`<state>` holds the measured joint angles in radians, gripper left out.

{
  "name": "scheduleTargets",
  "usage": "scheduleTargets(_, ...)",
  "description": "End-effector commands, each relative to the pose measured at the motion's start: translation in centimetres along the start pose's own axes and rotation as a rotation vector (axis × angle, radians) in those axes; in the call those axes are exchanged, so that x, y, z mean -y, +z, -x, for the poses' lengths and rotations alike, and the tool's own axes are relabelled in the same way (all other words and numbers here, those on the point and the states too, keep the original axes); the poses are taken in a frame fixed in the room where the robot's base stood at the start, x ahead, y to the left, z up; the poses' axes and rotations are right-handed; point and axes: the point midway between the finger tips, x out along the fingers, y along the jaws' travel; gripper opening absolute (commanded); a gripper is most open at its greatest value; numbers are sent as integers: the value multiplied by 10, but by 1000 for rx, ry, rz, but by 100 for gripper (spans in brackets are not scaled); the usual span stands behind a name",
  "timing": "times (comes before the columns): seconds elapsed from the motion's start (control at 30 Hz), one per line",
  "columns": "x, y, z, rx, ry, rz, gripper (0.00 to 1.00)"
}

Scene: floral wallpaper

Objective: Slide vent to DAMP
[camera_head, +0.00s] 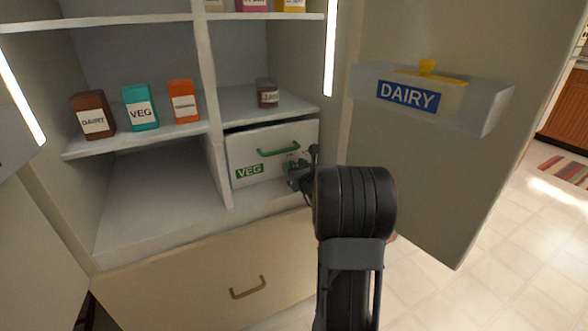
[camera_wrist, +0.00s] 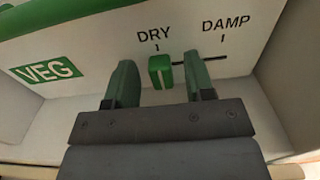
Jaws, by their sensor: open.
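The vent slider (camera_wrist: 161,72) is a small green knob with a pale line, on a dark slot in the white VEG drawer front (camera_wrist: 95,75). It sits under the DRY mark (camera_wrist: 155,34); the DAMP mark (camera_wrist: 226,24) is to its right. In the wrist view my gripper (camera_wrist: 160,80) is open, with one finger on each side of the knob. Gaps show between the knob and both fingers. In the head view the drawer (camera_head: 270,140) is in the lower right bay, and my gripper (camera_head: 298,172) is at its front, partly hiding the slider area.
A green handle (camera_head: 278,150) runs across the drawer above the slider. A jam jar (camera_head: 267,93) stands on the shelf above. The open door at right carries a DAIRY bin (camera_head: 475,108). A lower drawer (camera_head: 190,290) lies beneath. The bay to the left (camera_head: 150,190) is empty.

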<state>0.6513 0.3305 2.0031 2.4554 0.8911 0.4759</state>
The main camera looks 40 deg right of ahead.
Motion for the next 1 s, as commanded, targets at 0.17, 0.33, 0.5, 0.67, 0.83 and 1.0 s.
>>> scheduleTargets(0.17,0,0,-3,-1,0,0,49)
scheduleTargets(0.33,0,0,-3,-1,0,0,49)
scheduleTargets(0.5,0,0,-3,-1,0,0,34)
scheduleTargets(0.67,0,0,-3,-1,0,0,18)
scheduleTargets(0.83,0,0,-3,-1,0,0,2)
scheduleTargets(1.0,0,0,-3,-1,0,0,0)
